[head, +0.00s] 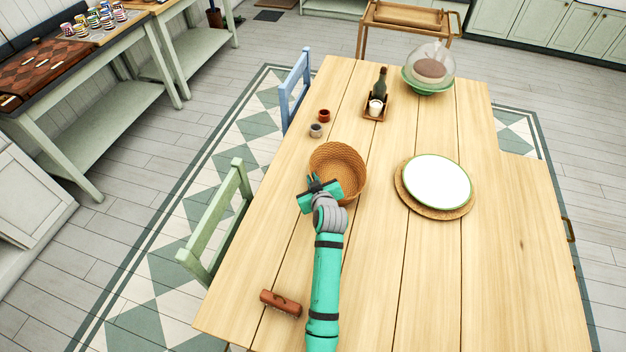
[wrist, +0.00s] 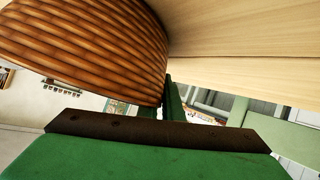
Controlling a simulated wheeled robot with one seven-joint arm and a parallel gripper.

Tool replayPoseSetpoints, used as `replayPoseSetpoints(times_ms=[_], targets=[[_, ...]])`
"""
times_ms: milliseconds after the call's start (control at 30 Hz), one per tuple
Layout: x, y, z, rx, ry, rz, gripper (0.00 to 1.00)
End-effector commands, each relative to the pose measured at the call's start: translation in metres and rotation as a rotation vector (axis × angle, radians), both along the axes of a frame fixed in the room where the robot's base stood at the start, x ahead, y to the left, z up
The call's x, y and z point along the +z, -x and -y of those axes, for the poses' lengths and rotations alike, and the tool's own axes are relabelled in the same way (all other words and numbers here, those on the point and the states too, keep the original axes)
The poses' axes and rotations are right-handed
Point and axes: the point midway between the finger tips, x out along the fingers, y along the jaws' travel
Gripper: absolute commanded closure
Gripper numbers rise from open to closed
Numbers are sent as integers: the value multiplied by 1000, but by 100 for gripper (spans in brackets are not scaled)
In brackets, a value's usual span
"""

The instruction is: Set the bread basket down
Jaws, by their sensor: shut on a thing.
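The bread basket (head: 336,158) is a round, woven brown bowl, over the left half of the wooden table (head: 385,250). It looks empty from the head view. My gripper (head: 316,186) is at the near left side of the basket and shut on its wall. In the wrist view the woven side of the basket (wrist: 90,45) fills the upper left, close to the gripper finger (wrist: 172,100). The lower part of the basket is partly hidden by my gripper in the head view. I cannot tell whether its base touches the table.
A white plate (head: 437,181) on a woven mat lies to the right. Two small cups (head: 316,130) (head: 324,115), a bottle caddy (head: 375,108) and a glass-domed stand (head: 428,78) are farther back. A brown wooden object (head: 281,303) lies near the front left. The table's right front is clear.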

Motion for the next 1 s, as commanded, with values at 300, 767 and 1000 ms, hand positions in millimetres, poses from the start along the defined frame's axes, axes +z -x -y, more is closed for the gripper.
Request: replayPoseSetpoints(times_ms=[300,767,1000], targets=[[0,0,0,0,0,0,75],[20,37,12,-2,1,1,75],[42,76,22,0,0,1,75]])
